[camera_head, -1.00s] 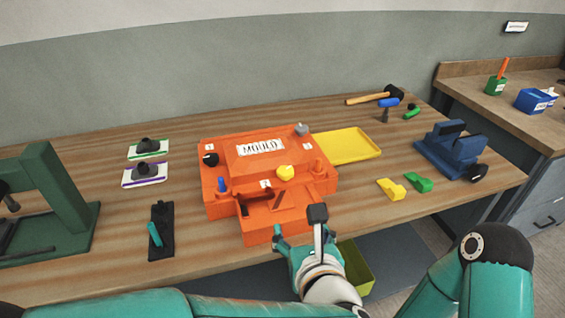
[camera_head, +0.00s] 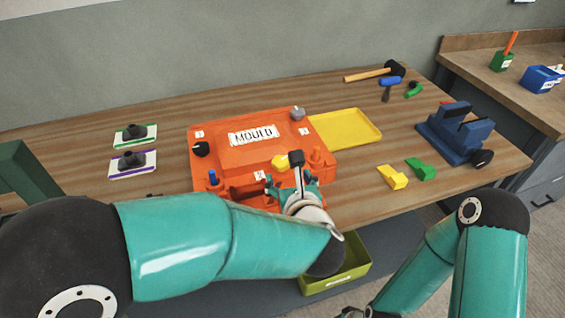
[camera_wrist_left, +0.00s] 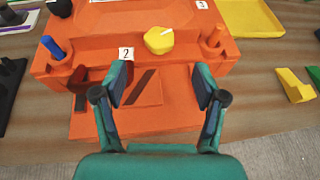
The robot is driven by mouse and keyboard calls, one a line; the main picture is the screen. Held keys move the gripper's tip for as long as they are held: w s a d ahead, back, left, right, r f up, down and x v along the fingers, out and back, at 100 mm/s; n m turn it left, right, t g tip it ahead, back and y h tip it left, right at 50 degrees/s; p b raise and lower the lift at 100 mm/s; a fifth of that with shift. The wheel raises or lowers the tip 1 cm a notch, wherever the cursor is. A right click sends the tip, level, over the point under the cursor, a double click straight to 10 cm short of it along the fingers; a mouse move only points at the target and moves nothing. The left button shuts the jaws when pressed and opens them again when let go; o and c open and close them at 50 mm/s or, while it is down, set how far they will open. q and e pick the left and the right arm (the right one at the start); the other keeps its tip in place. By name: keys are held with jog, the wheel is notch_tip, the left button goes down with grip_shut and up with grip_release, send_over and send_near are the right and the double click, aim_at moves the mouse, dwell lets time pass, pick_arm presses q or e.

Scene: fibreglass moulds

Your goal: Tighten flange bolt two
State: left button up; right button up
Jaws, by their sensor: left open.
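The orange mould (camera_head: 222,133) sits mid-table with numbered white labels. A yellow knob-shaped bolt head (camera_head: 280,161) stands on its front ledge; in the left wrist view the yellow bolt head (camera_wrist_left: 159,40) is just right of the label marked 2 (camera_wrist_left: 126,53). My left gripper (camera_head: 291,183) is over the mould's front part, just in front of the yellow bolt head. In the left wrist view the gripper (camera_wrist_left: 160,78) has its fingers apart and nothing between them; the bolt head lies ahead of the gap. My right arm shows at the lower right, but its gripper is not clearly seen.
A blue peg (camera_wrist_left: 52,47) and an orange peg (camera_wrist_left: 213,40) stand on the mould at either side. A yellow tray (camera_head: 345,129), a yellow wedge (camera_head: 391,177), a green wedge (camera_head: 420,168) and a blue vice (camera_head: 455,135) lie to the right. An olive bin (camera_head: 335,280) is below the table's front.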

aim_at(280, 165)
pick_arm(q)
jog(key=p+x, duration=0.1)
jog(key=x, duration=0.6)
jog(key=shift+w+f, duration=0.1)
jog(key=shift+w, duration=0.2)
jog(key=c, duration=1.1)
jog(key=shift+a+f, duration=0.1)
jog(key=m+h+b, duration=0.1)
jog(key=b, duration=0.2)
jog(key=m+h+b, duration=0.1)
jog(key=h+b, duration=0.1)
jog(key=b, duration=0.2)
jog(key=shift+a+f, duration=0.1)
jog(key=shift+a, duration=0.2)
jog(key=shift+m+h, duration=0.3)
jog(key=shift+m, duration=0.2)
jog(key=shift+r, duration=0.25)
